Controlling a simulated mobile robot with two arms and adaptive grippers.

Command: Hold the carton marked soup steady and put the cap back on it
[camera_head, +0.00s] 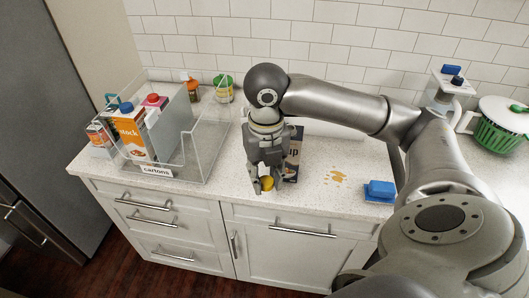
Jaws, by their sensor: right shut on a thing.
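The soup carton (294,155) is dark, with the letters "up" showing, and is on the counter. My right gripper hides its left part, so I cannot see its spout. My right gripper (266,186) points down in front of the carton, to its left, near the counter's front edge. It is shut on a small yellow cap (267,184), partly hidden between the fingers. The cap is apart from the carton's visible face. My left gripper is not in view.
A clear bin (157,172) labelled "cartons" holds several cartons at the left. Jars (223,89) stand behind it. An orange-yellow spill (335,177) and a blue sponge (379,190) lie right of the soup carton. A green colander (498,130) is at the far right.

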